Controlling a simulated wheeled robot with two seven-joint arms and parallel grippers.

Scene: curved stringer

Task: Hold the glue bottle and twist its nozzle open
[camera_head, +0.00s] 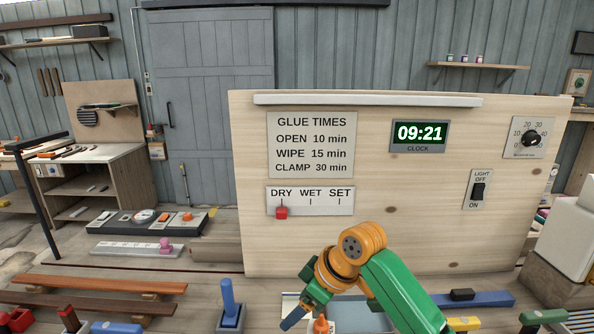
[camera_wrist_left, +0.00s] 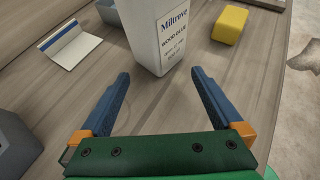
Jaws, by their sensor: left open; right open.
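In the head view, an orange tip (camera_head: 321,325) shows at the bottom edge and may be the nozzle. My right gripper (camera_head: 293,317) is open there, pointing down-left beside that tip. Its fingers are partly hidden. My left gripper is not visible in the head view.
A wooden panel (camera_head: 420,220) with clock, switch and slider stands behind the work area. A blue-handled tool (camera_head: 228,298) stands in a grey holder. A yellow block (camera_wrist_left: 229,24) and a white-and-blue booklet-like thing (camera_wrist_left: 70,46) lie near the bottle. Wooden strips (camera_head: 95,285) lie at left.

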